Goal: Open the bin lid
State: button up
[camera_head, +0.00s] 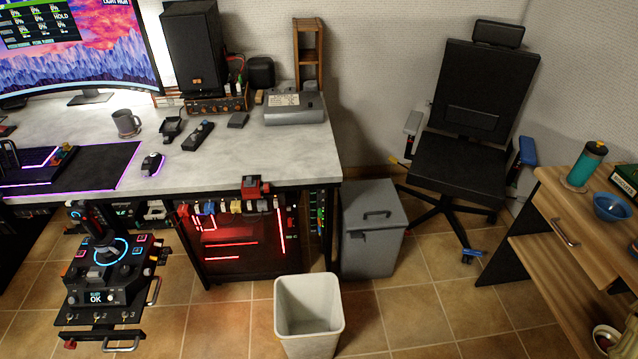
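A grey bin (370,257) stands on the tiled floor at the right end of the desk. Its grey lid (372,196) lies shut on top, with a dark handle (378,215) near the middle of the lid. The bin's front and part of its right side show; what is inside is hidden. My gripper is not in view.
An open, pale waste bin (309,318) stands in front of the grey bin, slightly left. The desk (270,160) and a lit computer case (230,245) are left. A black office chair (465,165) and wooden table (560,205) are right. Floor between is clear.

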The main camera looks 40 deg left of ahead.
aim_at(367, 205)
jog(key=u, duration=0.9)
jog(key=i, duration=0.9)
jog(key=u, duration=0.65)
